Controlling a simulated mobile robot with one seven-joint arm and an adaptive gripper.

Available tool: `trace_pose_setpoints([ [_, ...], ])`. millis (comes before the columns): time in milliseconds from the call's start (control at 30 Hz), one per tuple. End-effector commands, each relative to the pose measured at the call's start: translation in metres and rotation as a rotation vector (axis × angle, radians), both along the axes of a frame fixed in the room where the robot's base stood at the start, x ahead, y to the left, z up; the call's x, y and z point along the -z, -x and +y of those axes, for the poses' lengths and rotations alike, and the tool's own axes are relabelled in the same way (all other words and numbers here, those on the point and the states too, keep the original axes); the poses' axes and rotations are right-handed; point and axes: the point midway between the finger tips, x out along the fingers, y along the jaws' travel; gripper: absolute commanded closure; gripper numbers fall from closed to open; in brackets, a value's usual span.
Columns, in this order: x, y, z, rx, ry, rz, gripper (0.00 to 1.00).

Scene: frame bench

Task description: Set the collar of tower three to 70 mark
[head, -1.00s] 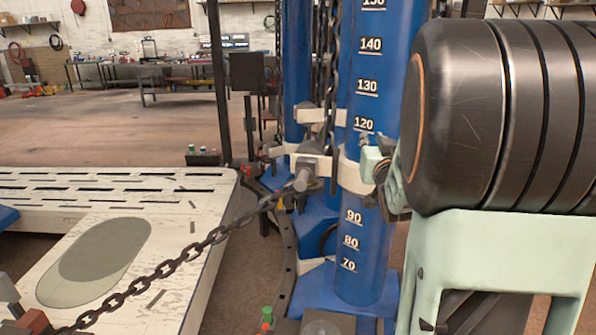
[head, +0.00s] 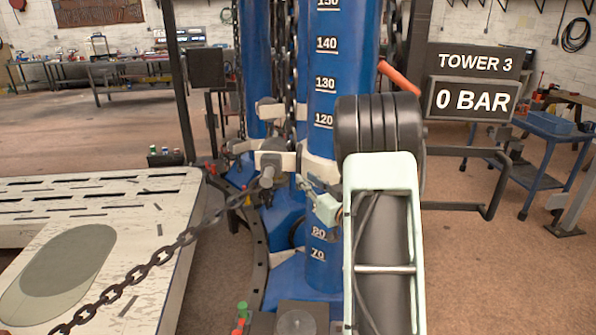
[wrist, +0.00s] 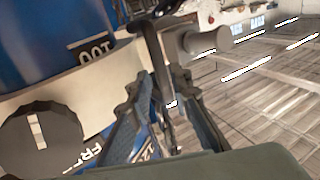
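Tower three is a blue column (head: 322,110) with white marks; 140, 130, 120, 80 and 70 are readable in the head view. Its cream collar (head: 318,168) rings it below the 120 mark. In the wrist view the collar (wrist: 75,93) borders an upside-down 100 mark and carries a dark round knob (wrist: 40,140) with a white pointer. A label starting "FRE" is partly visible. My gripper (head: 306,190) is just below the collar's front. In the wrist view my gripper (wrist: 160,78) has its fingers apart, with a dark bent handle (wrist: 152,45) between them; contact is unclear.
A chain (head: 150,262) runs from the tower to the lower left, over a pale slotted platform (head: 100,195). A sign (head: 472,82) reads TOWER 3, 0 BAR. A blue cart (head: 545,150) stands right. Open floor lies behind.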

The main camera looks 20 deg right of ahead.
Motion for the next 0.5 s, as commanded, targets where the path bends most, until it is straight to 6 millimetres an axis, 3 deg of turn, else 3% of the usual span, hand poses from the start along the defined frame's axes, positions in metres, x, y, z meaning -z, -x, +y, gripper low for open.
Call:
trace_pose_setpoints([
  [200,-0.001,-0.037,0.005,-0.002,0.000,0.000,0.81],
  [500,0.000,-0.054,0.006,0.000,0.000,0.000,0.81],
])
